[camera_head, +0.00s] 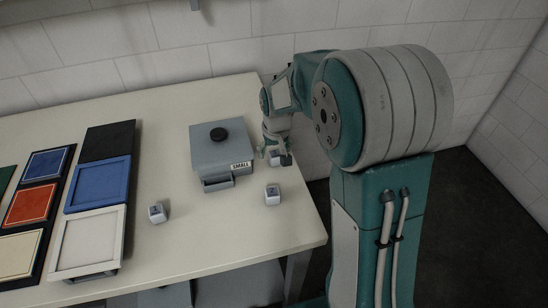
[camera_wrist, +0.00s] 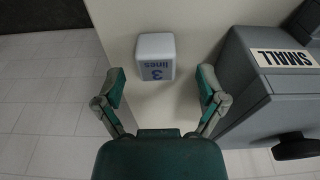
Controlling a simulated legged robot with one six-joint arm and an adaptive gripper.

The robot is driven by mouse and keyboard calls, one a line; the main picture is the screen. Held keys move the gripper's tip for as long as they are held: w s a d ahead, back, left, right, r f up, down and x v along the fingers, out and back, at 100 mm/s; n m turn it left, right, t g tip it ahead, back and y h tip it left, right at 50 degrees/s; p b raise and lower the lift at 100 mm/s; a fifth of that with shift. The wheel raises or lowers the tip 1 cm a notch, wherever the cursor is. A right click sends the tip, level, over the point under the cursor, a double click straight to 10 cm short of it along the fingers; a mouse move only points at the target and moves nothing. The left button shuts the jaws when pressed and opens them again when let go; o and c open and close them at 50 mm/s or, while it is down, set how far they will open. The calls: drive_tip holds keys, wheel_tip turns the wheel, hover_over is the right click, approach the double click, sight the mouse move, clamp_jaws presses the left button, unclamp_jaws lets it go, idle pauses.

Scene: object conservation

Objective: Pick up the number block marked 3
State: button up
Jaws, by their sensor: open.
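The number block marked 3 (camera_wrist: 156,57) is a small white-grey cube with a blue "3" and the word "lines" on its side. In the wrist view it stands ahead of my gripper (camera_wrist: 161,88), centred between the two fingers and apart from them. My gripper is open and empty. In the head view my gripper (camera_head: 275,156) is at the right of the grey box, and the block (camera_head: 275,158) is partly hidden behind it.
A grey box (camera_head: 206,147) labelled SMALL stands close beside the block. Two other number blocks, one near the table's right edge (camera_head: 272,194) and one farther left (camera_head: 157,212), stand on the table. Coloured trays (camera_head: 126,205) lie at the left. The table's front middle is clear.

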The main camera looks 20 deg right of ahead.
wheel_tip(320, 180, down, 2)
drive_tip(key=shift+w+f, duration=0.1)
drive_tip(key=shift+w, duration=0.05)
drive_tip(key=shift+d+f, duration=0.1)
drive_tip(key=shift+d, duration=0.15)
drive_tip(key=c, duration=1)
drive_tip(key=shift+a, duration=0.2)
drive_tip(key=shift+c, duration=0.2)
drive_tip(key=shift+r, duration=0.65)
drive_tip(key=s+a+r, duration=0.8)
drive_tip(key=s+r, duration=0.3)
drive_tip(key=shift+s+r, duration=0.25)
drive_tip(key=shift+r, duration=0.15)
